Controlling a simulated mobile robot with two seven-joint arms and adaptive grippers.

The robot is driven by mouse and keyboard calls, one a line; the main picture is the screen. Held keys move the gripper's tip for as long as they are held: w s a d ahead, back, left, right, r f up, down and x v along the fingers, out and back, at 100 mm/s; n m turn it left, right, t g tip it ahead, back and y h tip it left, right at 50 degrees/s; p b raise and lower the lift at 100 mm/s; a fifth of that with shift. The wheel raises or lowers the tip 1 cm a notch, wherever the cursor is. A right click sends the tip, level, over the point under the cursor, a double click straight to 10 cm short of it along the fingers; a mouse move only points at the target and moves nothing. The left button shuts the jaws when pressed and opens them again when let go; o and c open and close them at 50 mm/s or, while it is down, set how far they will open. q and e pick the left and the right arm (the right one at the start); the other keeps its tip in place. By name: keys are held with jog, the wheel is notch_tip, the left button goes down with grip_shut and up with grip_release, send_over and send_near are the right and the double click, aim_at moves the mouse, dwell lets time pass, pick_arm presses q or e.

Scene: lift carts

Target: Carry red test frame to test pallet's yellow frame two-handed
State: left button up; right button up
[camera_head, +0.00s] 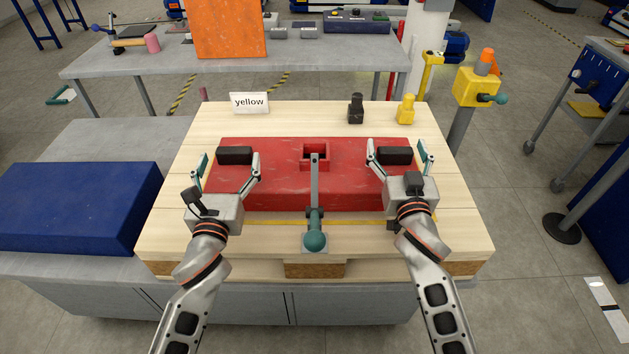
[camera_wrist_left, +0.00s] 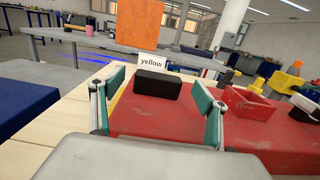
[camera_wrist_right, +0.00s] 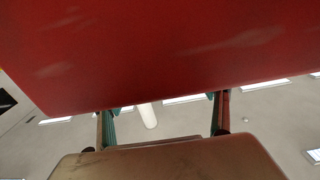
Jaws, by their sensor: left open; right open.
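The red test frame (camera_head: 280,185) is a broad flat red block lying on the wooden pallet (camera_head: 170,205), with a black handle at each end. A yellow strip (camera_head: 270,222) shows along its front edge. My left gripper (camera_head: 228,170) is open, its fingers on either side of the left black handle (camera_head: 234,155); the left wrist view shows the handle (camera_wrist_left: 157,85) between and beyond the fingers. My right gripper (camera_head: 398,168) is open, its fingers either side of the right black handle (camera_head: 398,155). In the right wrist view red surface (camera_wrist_right: 160,45) fills the top and hides the handle.
A grey lever with a teal knob (camera_head: 315,242) reaches over the red frame's front middle. A "yellow" sign (camera_head: 249,103), a black fitting (camera_head: 356,108) and a yellow fitting (camera_head: 405,109) stand behind. A blue block (camera_head: 75,205) lies left. A yellow post (camera_head: 477,88) stands right.

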pick_arm(q)
jog(key=s, duration=0.7)
jog(key=shift+f, duration=0.15)
jog(key=shift+s, duration=0.35)
pick_arm(e)
jog(key=shift+s, duration=0.15)
jog(key=s, duration=1.1)
jog(key=shift+s+f, duration=0.3)
jog(key=shift+s, duration=0.05)
